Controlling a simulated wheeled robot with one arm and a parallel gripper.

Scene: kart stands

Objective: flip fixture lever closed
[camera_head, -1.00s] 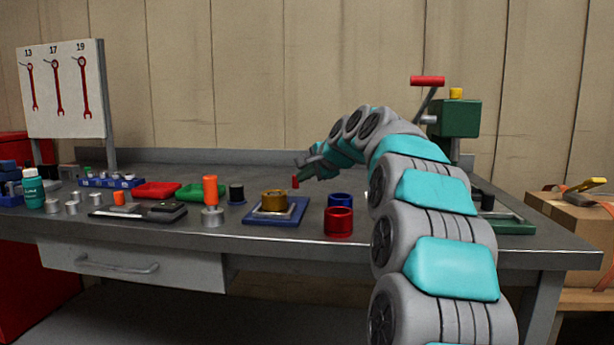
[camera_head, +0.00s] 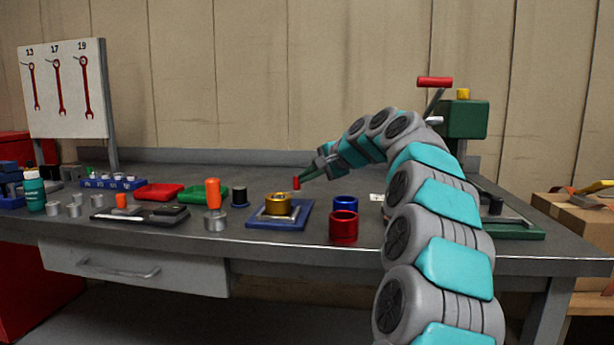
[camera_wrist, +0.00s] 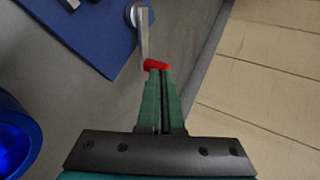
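The fixture is a blue plate (camera_head: 259,222) with a brass ring part (camera_head: 278,204) on it. Its lever is a thin metal arm with a red knob (camera_head: 296,183), raised at the plate's back right. In the wrist view the metal lever arm (camera_wrist: 143,38) runs from a round pivot to the red knob (camera_wrist: 157,65), beside the blue plate (camera_wrist: 82,35). My gripper (camera_wrist: 160,72) has its two green fingers close together, with the tips against the knob. The knob sits at the tips, not visibly between them. In the head view my gripper (camera_head: 308,175) reaches the knob from the right.
A blue ring (camera_head: 345,203) and a red cup (camera_head: 343,227) stand right of the fixture. An orange-handled tool (camera_head: 213,194) and a black cylinder (camera_head: 239,196) stand left. A green press (camera_head: 463,119) stands at the right. The bench behind the fixture is clear.

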